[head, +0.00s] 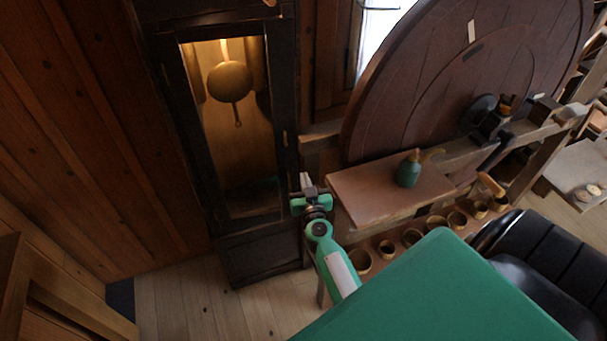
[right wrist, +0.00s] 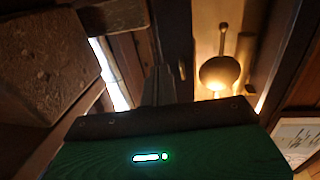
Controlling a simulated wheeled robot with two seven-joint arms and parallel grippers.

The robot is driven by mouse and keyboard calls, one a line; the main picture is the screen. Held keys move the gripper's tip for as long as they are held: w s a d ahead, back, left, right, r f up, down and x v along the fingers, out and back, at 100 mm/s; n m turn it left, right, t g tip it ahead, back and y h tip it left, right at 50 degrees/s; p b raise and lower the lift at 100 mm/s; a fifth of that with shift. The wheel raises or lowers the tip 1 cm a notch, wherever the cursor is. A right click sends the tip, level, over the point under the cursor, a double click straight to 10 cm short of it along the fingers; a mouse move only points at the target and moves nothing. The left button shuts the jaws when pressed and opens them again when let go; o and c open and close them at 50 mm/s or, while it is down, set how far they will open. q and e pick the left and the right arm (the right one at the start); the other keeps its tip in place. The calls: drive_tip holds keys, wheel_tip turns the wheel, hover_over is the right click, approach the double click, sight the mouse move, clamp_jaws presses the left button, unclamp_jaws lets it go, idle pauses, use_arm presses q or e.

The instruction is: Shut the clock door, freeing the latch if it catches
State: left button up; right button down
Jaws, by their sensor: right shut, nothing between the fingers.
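The tall dark clock (head: 262,262) stands against the wood wall, left of centre in the head view. Its clock door (head: 277,100) is a dark frame around a tall pane. The pendulum (head: 229,82) shows inside in warm light, and also in the right wrist view (right wrist: 220,72). The door looks close to the case; I cannot tell if it is fully shut. A small brass piece (head: 285,137) sits on the right side of the front; I cannot tell whether it is the latch. My right gripper (head: 307,184) is shut and empty, beside the clock's right edge.
A workbench (head: 350,205) with a green pot (head: 408,171) stands right of the clock. A large round wooden disc (head: 390,110) leans behind it. Several small cups sit below. A black seat (head: 550,250) is at right. Floor (head: 180,305) before the clock is clear.

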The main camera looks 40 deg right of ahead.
sight(296, 148)
drive_tip(key=b+x, duration=0.1)
drive_tip(key=x, duration=1)
drive_tip(key=shift+w+f, duration=0.1)
drive_tip(key=shift+w, duration=0.1)
drive_tip(key=shift+w+d, duration=0.1)
drive_tip(key=shift+w, duration=0.15)
